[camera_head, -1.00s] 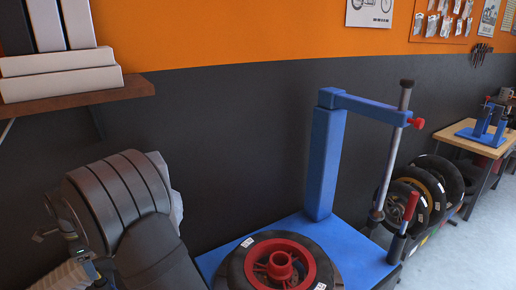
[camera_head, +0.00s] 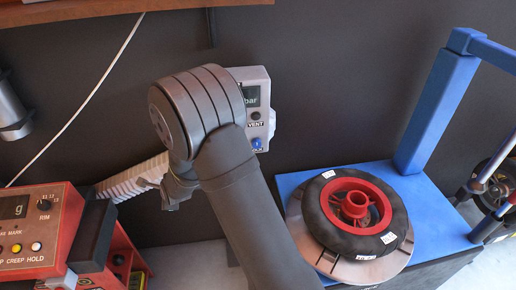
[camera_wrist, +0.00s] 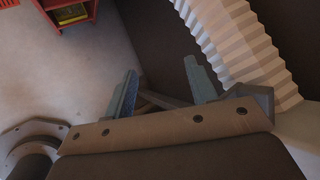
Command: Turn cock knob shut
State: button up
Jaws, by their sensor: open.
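A pale grey box (camera_head: 260,84) with a dark display reading "bar" is on the dark wall in the head view. Its left side is hidden behind my arm. A small black knob (camera_head: 255,115) sits above the label "VENT". Below it is a blue knob (camera_head: 257,143) with a blue label under it, partly covered by my arm. I cannot tell which way the blue knob is turned. My gripper (camera_wrist: 163,88) shows in the wrist view with its two fingers apart and nothing between them. Neither knob shows in the wrist view.
A white corrugated piece (camera_head: 133,178) lies left of my arm; it is close beside the fingers in the wrist view (camera_wrist: 232,42). A red console (camera_head: 38,225) stands at left. A wheel (camera_head: 360,241) rests on the blue stand (camera_head: 435,200) at right.

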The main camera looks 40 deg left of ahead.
jog(key=s+d+f+n, duration=0.1)
jog(key=s+d+f, duration=0.1)
jog(key=d+f, duration=0.5)
jog(key=s+d+f+n, duration=0.2)
jog(key=s+d+f, duration=0.1)
jog(key=d+f, duration=0.3)
jog(key=w+d+r+n+t+y, duration=0.2)
jog(key=w+d+r+n+t, duration=0.25)
jog(key=w+d+r, duration=0.5)
jog(key=w+d+r+n+t+y, duration=0.3)
jog(key=w+d+r+t, duration=0.35)
jog(key=w+r, duration=0.55)
jog(key=f+x, duration=0.1)
jog(key=x, duration=1.5)
jog(key=shift+a+r+g, duration=0.25)
jog(key=shift+a+g, duration=0.05)
jog(key=shift+a, duration=0.1)
jog(key=shift+w, duration=0.1)
jog(key=c, duration=1)
